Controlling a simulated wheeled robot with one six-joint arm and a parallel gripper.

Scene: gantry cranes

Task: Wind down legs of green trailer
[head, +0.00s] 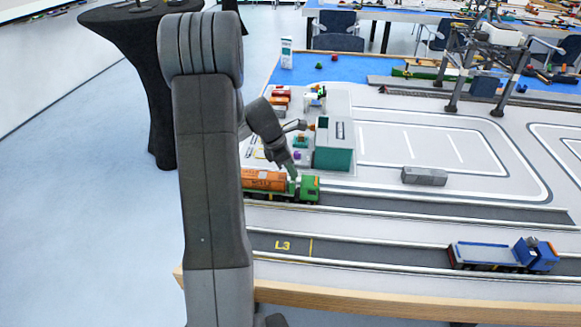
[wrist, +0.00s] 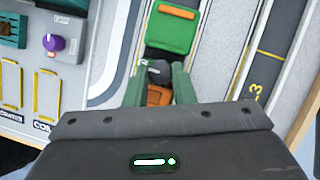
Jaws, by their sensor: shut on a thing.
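A truck with a green cab (head: 308,188) and an orange trailer body (head: 262,180) stands in the lane at the table's left side, partly behind my arm. In the wrist view the green cab (wrist: 172,28) is at the top. A dark round knob (wrist: 158,70) sits just behind it. My gripper (wrist: 160,74) points down with its green fingers on either side of the knob, shut on it. Part of the orange trailer (wrist: 158,97) shows between the fingers. In the head view my gripper (head: 291,171) is above the rear of the cab. The trailer's legs are hidden.
A teal-and-grey block (head: 333,145) stands close behind the truck. A panel with a purple knob (wrist: 53,42) lies to the left in the wrist view. A blue truck (head: 500,255) is in the front lane, at right. A grey block (head: 424,176) and a gantry crane (head: 487,75) stand farther right.

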